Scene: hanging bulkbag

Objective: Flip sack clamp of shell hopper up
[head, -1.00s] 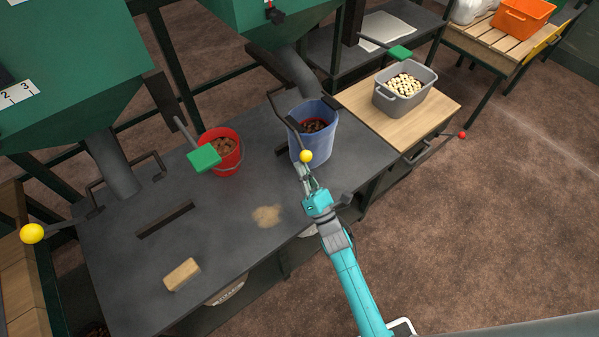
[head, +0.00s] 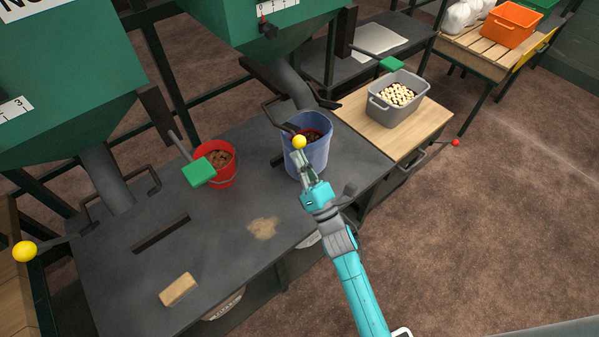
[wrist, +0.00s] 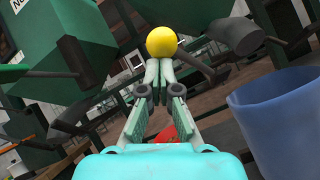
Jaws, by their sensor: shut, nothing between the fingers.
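The sack clamp on the right hopper is a dark bent bar (head: 272,116) by the spout, above the blue bucket. Its lever ends in a yellow ball (head: 299,142), in front of the bucket's rim. My gripper (head: 301,157) is shut and empty, its fingertips just under the ball. In the wrist view, the yellow ball (wrist: 161,41) sits at the tips of my closed fingers (wrist: 159,68); whether they touch is unclear. The left hopper's clamp (head: 122,190) has another yellow ball (head: 25,251) at far left. The visible labels do not show which hopper holds shell.
The blue bucket (head: 318,160) stands close beside my gripper. A red bucket (head: 225,176) and green-handled lever (head: 199,173) are left of it. A brush-like block (head: 178,289) and spilled powder (head: 263,228) lie on the dark bench. A grey tub (head: 388,113) stands right.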

